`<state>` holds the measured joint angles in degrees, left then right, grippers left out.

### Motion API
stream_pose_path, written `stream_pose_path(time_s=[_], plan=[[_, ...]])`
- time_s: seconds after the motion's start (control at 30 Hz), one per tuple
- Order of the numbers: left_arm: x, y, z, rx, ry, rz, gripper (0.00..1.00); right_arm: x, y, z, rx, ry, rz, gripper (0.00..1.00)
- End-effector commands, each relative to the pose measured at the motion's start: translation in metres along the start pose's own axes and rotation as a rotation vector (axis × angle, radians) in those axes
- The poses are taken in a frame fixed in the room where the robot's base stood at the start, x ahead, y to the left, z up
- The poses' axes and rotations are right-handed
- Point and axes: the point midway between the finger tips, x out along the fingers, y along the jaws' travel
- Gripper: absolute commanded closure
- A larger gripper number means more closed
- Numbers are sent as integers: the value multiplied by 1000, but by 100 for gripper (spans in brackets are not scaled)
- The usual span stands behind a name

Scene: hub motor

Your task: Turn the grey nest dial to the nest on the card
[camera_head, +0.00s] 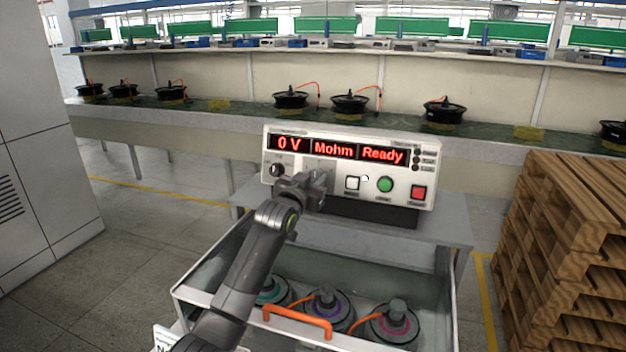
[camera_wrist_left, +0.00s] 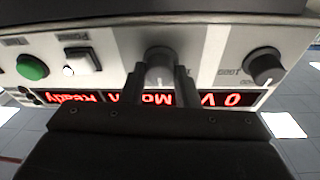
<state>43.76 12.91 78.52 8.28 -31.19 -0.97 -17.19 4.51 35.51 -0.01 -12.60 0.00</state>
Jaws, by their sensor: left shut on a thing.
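The grey nest dial (camera_wrist_left: 160,60) is on the front of the white tester (camera_head: 345,150), between a black knob (camera_wrist_left: 265,65) and a white button (camera_wrist_left: 80,60). My left gripper (camera_wrist_left: 160,85) is shut on the dial, one finger on each side. In the head view my left gripper (camera_head: 316,184) is at the tester's front and hides the dial, so its pointer cannot be read. A white card (camera_head: 174,340) shows at the lower left, mostly cut off and hidden by my arm. The display reads 0 V, Mohm, Ready. My right gripper is not in view.
A green button (camera_head: 385,184) and a red button (camera_head: 418,192) are right of the dial. Below, an open case (camera_head: 190,290) with an orange handle (camera_head: 297,322) holds three motors with teal, purple and pink rings. Wooden pallets (camera_head: 565,250) stand at right.

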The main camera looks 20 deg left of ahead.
Motion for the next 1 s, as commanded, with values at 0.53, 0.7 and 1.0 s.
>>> stream_pose_path(time_s=[0.53,0.7,1.0], plan=[[0,2,0,-360,9,-92,95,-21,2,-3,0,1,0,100],[0,2,2,-515,14,-133,95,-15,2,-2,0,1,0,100],[0,3,2,-769,22,-197,95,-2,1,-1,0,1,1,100]])
